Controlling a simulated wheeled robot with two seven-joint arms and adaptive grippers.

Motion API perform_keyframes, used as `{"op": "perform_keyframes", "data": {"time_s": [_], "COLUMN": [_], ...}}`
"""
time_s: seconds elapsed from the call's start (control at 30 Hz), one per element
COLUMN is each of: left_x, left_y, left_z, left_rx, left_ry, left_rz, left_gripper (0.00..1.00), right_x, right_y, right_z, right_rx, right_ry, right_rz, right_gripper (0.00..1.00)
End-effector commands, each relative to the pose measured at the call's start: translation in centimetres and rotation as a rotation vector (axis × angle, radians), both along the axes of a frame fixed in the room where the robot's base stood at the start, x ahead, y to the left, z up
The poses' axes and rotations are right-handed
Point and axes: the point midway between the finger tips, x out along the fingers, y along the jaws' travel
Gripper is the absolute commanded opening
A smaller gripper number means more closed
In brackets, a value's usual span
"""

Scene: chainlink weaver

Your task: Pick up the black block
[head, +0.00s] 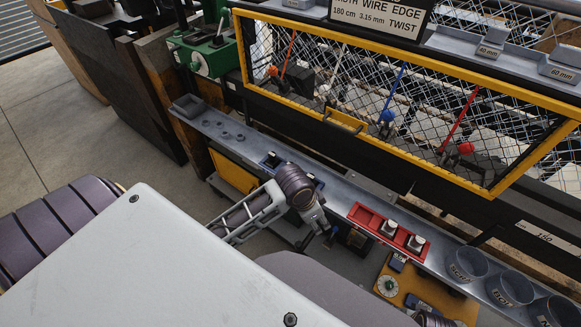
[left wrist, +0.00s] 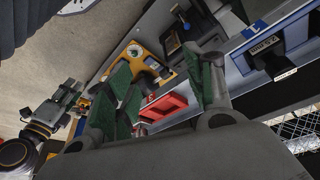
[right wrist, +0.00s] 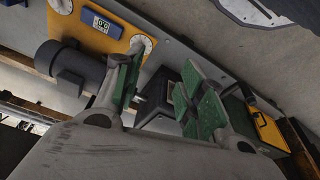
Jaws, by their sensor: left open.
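My left gripper (head: 322,232) hangs in front of the grey shelf's edge in the head view. In the left wrist view its green-padded fingers (left wrist: 165,92) are apart and hold nothing. A black block-like thing (left wrist: 276,62) sits by a blue-edged tray to the right of the fingers. My right gripper's green-padded fingers (right wrist: 160,95) are apart and empty in the right wrist view. A dark box (right wrist: 153,103) shows beyond and between them. I cannot tell for certain which dark thing is the black block.
The grey shelf (head: 345,192) carries a red tray (head: 365,219) with metal pieces and several grey cups (head: 468,264). A yellow-framed mesh panel (head: 335,119) stands behind. A yellow plate (head: 425,292) with a dial lies below. A green machine (head: 212,55) stands at the left.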

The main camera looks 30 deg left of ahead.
Motion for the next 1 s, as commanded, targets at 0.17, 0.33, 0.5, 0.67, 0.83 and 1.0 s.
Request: {"op": "perform_keyframes", "data": {"time_s": [0.17, 0.33, 0.5, 0.67, 0.83, 1.0], "left_x": [1.7, 3.1, 4.6, 6.1, 7.6, 9.1], "left_y": [0.0, 0.3, 1.0, 2.1, 3.7, 5.7], "left_z": [1.1, 1.5, 1.8, 2.2, 2.8, 3.6], "left_rx": [0.027, 0.053, 0.081, 0.109, 0.14, 0.169], "left_ry": [0.008, 0.025, 0.044, 0.064, 0.09, 0.117], "left_rz": [-0.083, -0.153, -0.212, -0.257, -0.293, -0.317], "left_gripper": [0.53, 0.53, 0.53, 0.53, 0.53, 0.53], "right_x": [-0.9, -2.1, -3.7, -5.6, -7.9, -10.6], "right_y": [-0.3, -0.5, -0.7, -1.0, -1.3, -1.8], "right_z": [-3.8, -7.8, -11.8, -15.3, -18.9, -22.1], "right_rx": [-0.008, -0.011, -0.014, -0.016, -0.018, -0.019], "right_ry": [0.024, 0.04, 0.055, 0.068, 0.083, 0.098], "right_rz": [0.002, 0.003, 0.006, 0.009, 0.013, 0.016], "right_gripper": [0.4, 0.4, 0.4, 0.4, 0.4, 0.4]}}
